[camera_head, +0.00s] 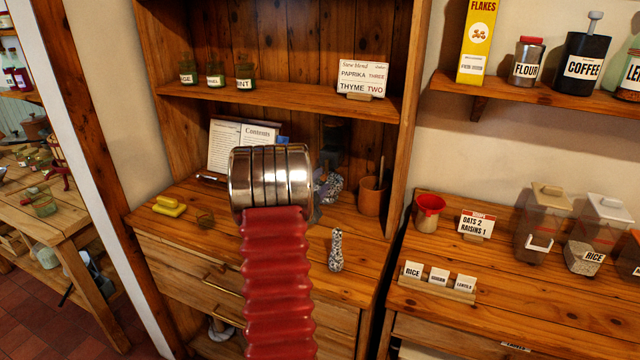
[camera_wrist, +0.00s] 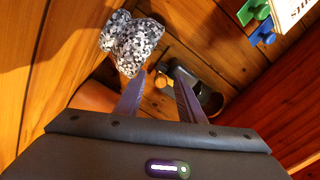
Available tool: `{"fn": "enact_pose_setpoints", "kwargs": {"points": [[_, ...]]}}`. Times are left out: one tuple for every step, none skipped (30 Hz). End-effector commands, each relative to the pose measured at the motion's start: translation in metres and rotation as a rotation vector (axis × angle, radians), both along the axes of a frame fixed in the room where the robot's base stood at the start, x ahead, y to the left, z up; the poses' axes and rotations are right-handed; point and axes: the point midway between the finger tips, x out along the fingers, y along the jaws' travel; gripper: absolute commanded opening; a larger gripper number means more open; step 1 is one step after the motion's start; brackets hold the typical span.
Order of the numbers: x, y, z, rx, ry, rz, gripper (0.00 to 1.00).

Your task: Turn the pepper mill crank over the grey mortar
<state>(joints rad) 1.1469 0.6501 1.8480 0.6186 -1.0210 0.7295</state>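My gripper (camera_wrist: 162,84) has its two purple fingers apart in the wrist view, with nothing clearly held. Beyond the fingers is a dark grey object with a round end (camera_wrist: 207,100), which may be the pepper mill; I cannot make out a crank. A black-and-white speckled object (camera_wrist: 132,42), likely the mortar, is left of the fingers. In the head view part of a speckled body (camera_head: 335,186) shows behind my metal wrist, and a small upright speckled piece (camera_head: 336,250) stands nearer the front. My wrist hides most of the gripper there.
An open book (camera_head: 236,146) stands at the back left. A brown cup (camera_head: 372,196) holding a utensil is right of my wrist. A shelf with jars (camera_head: 216,76) and a sign (camera_head: 361,78) hangs above.

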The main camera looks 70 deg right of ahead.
Motion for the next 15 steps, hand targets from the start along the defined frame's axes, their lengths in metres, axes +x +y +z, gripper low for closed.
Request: {"fn": "enact_pose_setpoints", "kwargs": {"points": [[0.0,0.0,0.0,-0.001,0.0,0.0,0.36],[0.0,0.0,0.0,-0.001,0.0,0.0,0.36],[0.0,0.0,0.0,-0.001,0.0,0.0,0.36],[0.0,0.0,0.0,-0.001,0.0,0.0,0.36],[0.0,0.0,0.001,-0.001,0.0,0.0,0.36],[0.001,0.001,0.001,-0.001,0.0,0.0,0.36],[0.001,0.002,0.001,-0.001,0.0,0.0,0.36],[0.001,0.003,0.001,-0.001,0.0,0.0,0.36],[0.001,0.005,0.001,-0.001,0.0,0.0,0.36],[0.001,0.007,0.001,0.0,0.0,0.001,0.36],[0.002,0.01,0.001,0.0,0.001,0.001,0.36],[0.002,0.014,0.001,0.0,0.001,0.001,0.36],[0.003,0.017,0.001,-0.001,0.001,0.002,0.36],[0.003,0.021,0.0,0.0,0.001,0.001,0.36],[0.004,0.026,0.001,0.0,0.001,0.002,0.36]]}}
